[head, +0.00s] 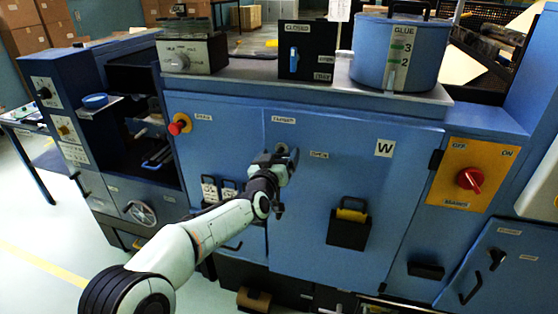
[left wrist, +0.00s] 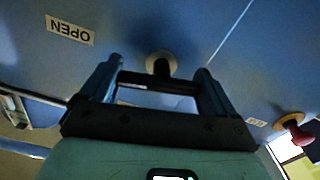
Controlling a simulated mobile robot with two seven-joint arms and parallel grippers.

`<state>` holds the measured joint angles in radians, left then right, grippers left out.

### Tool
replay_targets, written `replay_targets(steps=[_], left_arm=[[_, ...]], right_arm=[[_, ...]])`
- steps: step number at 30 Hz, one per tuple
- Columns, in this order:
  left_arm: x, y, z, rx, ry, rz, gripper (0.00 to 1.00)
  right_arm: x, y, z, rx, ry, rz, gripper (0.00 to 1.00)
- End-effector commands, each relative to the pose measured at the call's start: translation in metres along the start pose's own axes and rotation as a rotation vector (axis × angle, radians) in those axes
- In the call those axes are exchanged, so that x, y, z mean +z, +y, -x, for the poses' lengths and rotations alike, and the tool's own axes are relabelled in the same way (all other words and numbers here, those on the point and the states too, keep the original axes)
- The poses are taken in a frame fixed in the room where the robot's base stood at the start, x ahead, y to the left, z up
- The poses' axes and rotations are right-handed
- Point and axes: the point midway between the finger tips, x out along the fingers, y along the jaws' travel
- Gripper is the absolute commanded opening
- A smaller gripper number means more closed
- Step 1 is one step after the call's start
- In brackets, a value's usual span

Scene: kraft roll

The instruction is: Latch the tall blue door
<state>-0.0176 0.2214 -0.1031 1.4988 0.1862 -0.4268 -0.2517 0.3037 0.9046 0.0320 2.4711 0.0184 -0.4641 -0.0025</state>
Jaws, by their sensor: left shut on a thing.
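The tall blue door (head: 392,205) is the wide panel marked W on the machine front. It looks flush with the front. Near its left edge are a CLOSED label (head: 284,120) and an OPEN label (head: 319,154). My left gripper (head: 287,158) is at the door's upper left, between these labels, and is shut on the door latch. The gripper hides most of the latch in the head view. In the left wrist view, a round latch base with a dark centre (left wrist: 160,64) shows between my two fingers (left wrist: 158,85). My right gripper is not in view.
A red knob (head: 180,124) sticks out left of the door. A black bin (head: 348,226) hangs on the door's lower part. A yellow panel with a red switch (head: 470,179) is at the right. A blue glue pot (head: 400,50) stands on the ledge above.

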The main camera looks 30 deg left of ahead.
Motion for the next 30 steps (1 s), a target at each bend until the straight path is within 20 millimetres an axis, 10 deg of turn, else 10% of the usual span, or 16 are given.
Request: replay_targets(steps=[30], left_arm=[[-0.002, -0.002, 0.000, 0.001, 0.005, 0.963, 0.59]], right_arm=[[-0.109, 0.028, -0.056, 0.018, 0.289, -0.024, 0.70]])
